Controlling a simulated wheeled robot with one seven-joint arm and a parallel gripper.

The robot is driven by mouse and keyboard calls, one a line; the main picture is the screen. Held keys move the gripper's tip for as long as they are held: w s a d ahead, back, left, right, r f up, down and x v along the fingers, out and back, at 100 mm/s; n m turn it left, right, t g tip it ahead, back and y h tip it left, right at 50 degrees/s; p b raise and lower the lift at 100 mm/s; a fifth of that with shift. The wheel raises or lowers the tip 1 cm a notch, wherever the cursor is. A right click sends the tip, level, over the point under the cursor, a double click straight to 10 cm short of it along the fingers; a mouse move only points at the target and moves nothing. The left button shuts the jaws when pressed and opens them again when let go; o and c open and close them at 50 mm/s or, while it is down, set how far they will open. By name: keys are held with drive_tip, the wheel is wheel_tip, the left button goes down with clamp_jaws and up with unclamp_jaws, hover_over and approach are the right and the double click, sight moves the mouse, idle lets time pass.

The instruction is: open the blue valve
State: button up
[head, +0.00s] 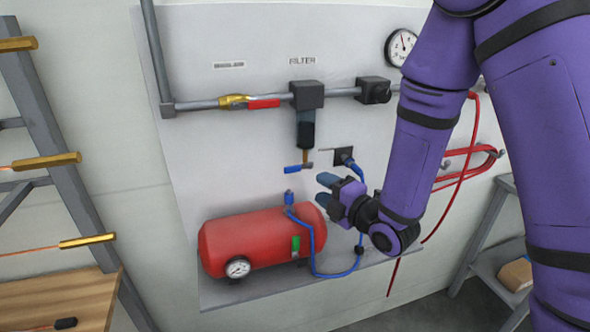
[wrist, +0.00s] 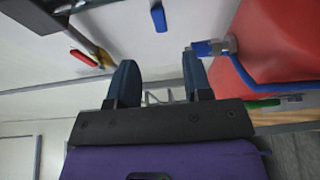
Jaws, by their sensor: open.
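The blue valve is a small blue lever (head: 299,168) on a brass stem under the filter bowl (head: 305,130). The lever lies roughly level, a little tilted. In the wrist view a short blue bar (wrist: 159,18), which looks like this lever, shows near the top, beyond my fingertips. My gripper (head: 324,190) is open and empty, to the right of and slightly below the lever, apart from it. Its two dark blue fingers also show spread in the wrist view (wrist: 158,58).
A red tank (head: 255,240) with a gauge and blue hose (head: 335,274) stands just below my gripper. A brass valve with a red handle (head: 263,104) sits on the grey pipe above. A wall socket with a blue plug (head: 344,156) is close by. A ladder-like rack (head: 50,130) stands left.

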sight(294, 170)
drive_tip(key=x, duration=1)
drive_tip(key=shift+w+a, duration=0.2)
drive_tip(key=shift+w, duration=0.05)
clamp_jaws()
